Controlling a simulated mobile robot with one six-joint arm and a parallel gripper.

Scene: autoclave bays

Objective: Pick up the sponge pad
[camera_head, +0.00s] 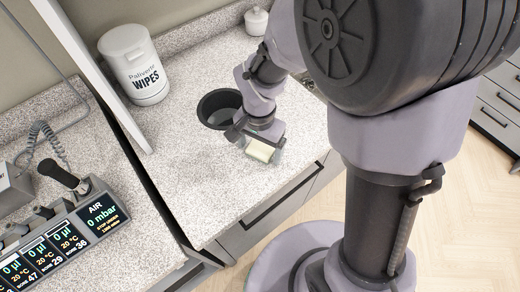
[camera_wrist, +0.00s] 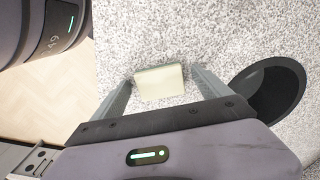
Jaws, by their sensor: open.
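The sponge pad (camera_wrist: 160,83) is a pale cream block lying on the speckled countertop. In the wrist view it sits between the two fingers of my gripper (camera_wrist: 160,90), with a gap visible on each side. My gripper is open and holds nothing. In the head view the sponge pad (camera_head: 260,151) shows just in front of my gripper (camera_head: 262,143), near the counter's front edge. The gripper partly covers the area behind the pad there.
A dark round bin opening (camera_head: 218,108) is close beside my gripper; it also shows in the wrist view (camera_wrist: 272,92). A white wipes canister (camera_head: 136,66) stands at the back. A small white jar (camera_head: 257,20) is farther right. The counter (camera_head: 185,175) left of the gripper is clear.

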